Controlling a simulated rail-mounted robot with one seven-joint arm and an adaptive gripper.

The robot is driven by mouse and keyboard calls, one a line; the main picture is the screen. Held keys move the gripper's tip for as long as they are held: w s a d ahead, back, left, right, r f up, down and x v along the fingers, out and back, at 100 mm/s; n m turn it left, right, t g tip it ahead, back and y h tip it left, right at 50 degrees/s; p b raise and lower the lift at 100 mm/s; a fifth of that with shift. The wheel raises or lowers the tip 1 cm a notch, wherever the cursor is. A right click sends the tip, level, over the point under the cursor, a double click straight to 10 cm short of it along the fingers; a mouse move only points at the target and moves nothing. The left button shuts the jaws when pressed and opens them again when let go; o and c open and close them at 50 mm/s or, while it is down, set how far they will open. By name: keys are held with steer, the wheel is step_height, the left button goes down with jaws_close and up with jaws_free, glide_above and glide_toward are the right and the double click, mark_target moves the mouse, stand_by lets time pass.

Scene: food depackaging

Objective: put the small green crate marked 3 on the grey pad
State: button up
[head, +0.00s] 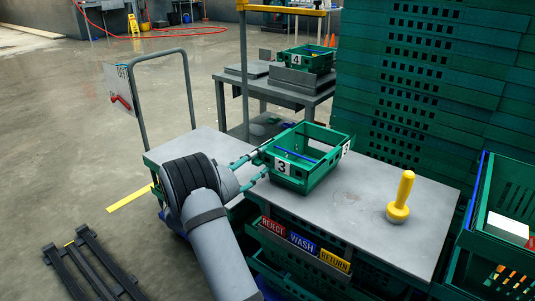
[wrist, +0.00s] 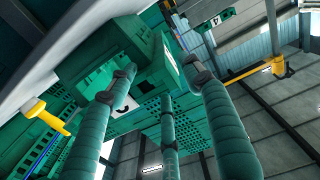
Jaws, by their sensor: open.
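The small green crate marked 3 (head: 318,176) sits upright on the grey top of a cart, with blue rods showing across its inside. It also shows close up in the wrist view (wrist: 145,75). My gripper (head: 264,163) is at the crate's left side, its green fingers pointing at the wall near the 3 label. In the wrist view my gripper (wrist: 163,82) has its fingers spread apart with nothing clearly held. I cannot tell whether a fingertip touches the crate. A flat grey pad (head: 247,70) lies on the back table, left of the crate marked 4.
The crate marked 4 (head: 318,56) stands on the back table (head: 284,92). A yellow knobbed peg (head: 400,200) stands on the cart top (head: 370,225) at right. Stacked green crates (head: 430,80) rise behind it. An upright cart handle (head: 187,85) is at left.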

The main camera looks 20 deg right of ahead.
steer(key=shift+v, duration=1.65)
